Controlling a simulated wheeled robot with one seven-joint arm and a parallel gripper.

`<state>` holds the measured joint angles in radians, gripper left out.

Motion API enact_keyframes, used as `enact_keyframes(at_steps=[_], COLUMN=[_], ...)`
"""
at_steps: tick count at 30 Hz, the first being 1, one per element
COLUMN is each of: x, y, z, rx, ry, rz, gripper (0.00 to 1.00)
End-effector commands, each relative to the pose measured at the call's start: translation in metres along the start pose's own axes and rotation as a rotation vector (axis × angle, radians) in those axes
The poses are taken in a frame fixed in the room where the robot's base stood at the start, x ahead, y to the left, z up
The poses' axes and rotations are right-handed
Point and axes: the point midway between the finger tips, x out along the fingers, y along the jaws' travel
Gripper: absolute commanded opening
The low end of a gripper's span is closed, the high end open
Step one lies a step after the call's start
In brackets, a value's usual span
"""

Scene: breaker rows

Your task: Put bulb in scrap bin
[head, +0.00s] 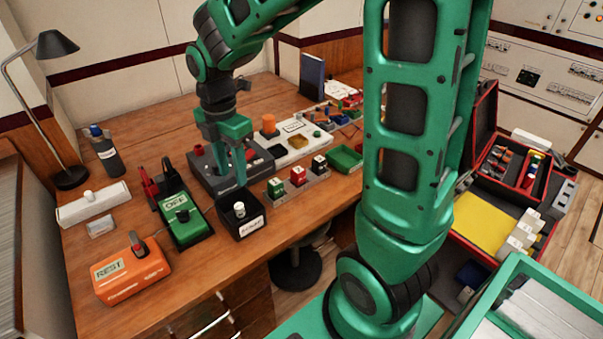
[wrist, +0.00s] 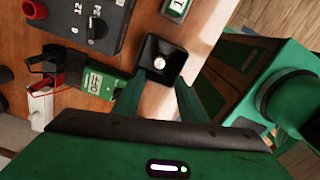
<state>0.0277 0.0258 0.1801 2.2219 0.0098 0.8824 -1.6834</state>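A small black bin (head: 252,232) with a white label stands near the front edge of the wooden bench; the label is too small to read for certain. A pale bulb (head: 239,209) shows within the bin's opening. In the wrist view the bulb (wrist: 160,62) sits inside the dark square outline of the bin (wrist: 150,47), apart from both fingers. My gripper (head: 239,180) points down above and behind the bin in the head view. Its green fingers (wrist: 158,98) are spread with nothing between them. How the bulb rests in the bin cannot be told.
A grey dial tester (head: 207,170) stands behind the bin. A green meter (head: 185,223) and an orange box (head: 130,272) are to its left. Several small coloured blocks (head: 298,176) stand to its right. The bench front between the orange box and bin is clear.

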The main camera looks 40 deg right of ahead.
Motion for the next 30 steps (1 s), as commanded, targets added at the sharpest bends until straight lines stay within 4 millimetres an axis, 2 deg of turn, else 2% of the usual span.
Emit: enact_keyframes(at_steps=[4, 7, 12, 16, 21, 24, 27, 30], x=[-0.006, -0.015, -0.029, -0.035, -0.036, -0.034, -0.032, -0.030], y=[-0.015, -0.040, -0.103, -0.154, -0.215, -0.241, -0.259, -0.267], z=[0.016, 0.038, 0.078, 0.098, 0.109, 0.110, 0.108, 0.106], rx=[0.140, 0.379, 0.930, 1.356, 1.877, 2.115, 2.276, 2.361], ry=[-0.013, -0.030, -0.051, -0.050, -0.030, -0.015, -0.003, 0.003], rz=[0.001, 0.005, 0.013, 0.019, 0.016, 0.006, -0.004, -0.012], gripper=[0.38, 0.38, 0.38, 0.38, 0.38, 0.38, 0.38, 0.38])
